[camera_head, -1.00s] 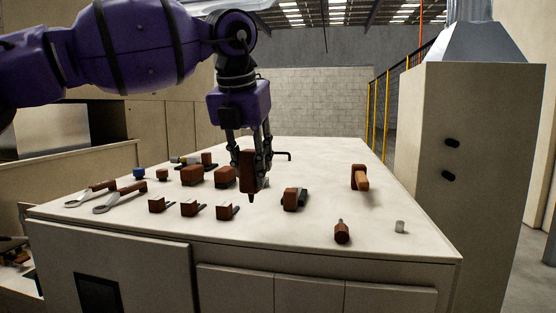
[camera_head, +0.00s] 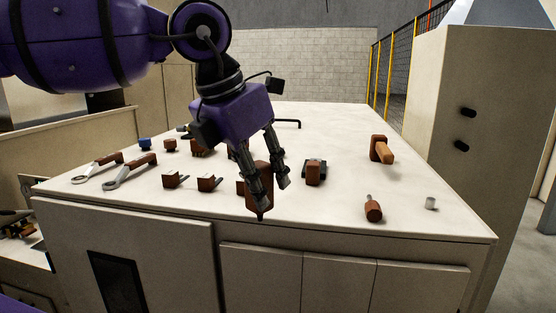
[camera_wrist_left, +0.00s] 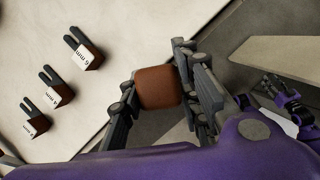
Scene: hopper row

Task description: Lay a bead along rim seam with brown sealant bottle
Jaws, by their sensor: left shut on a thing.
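The brown sealant bottle (camera_head: 257,192) hangs from my left gripper (camera_head: 270,188), its narrow tip pointing down near the front edge of the white bench top. The gripper's fingers are shut on the bottle's sides. In the left wrist view the brown end of the bottle (camera_wrist_left: 157,87) sits between the two dark fingers. The tip is clear of the bench as far as I can tell. I cannot make out the rim seam in either view. My right gripper (camera_wrist_left: 271,86) shows small at the right of the left wrist view; its jaws are unclear.
The bench top (camera_head: 330,220) holds two wrenches (camera_head: 130,171), several brown blocks (camera_head: 208,184), a dark-and-brown block (camera_head: 315,172), a mallet (camera_head: 381,150), a brown-handled tool (camera_head: 373,209) and a small grey cylinder (camera_head: 431,203). A tall cabinet (camera_head: 490,120) stands at the right.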

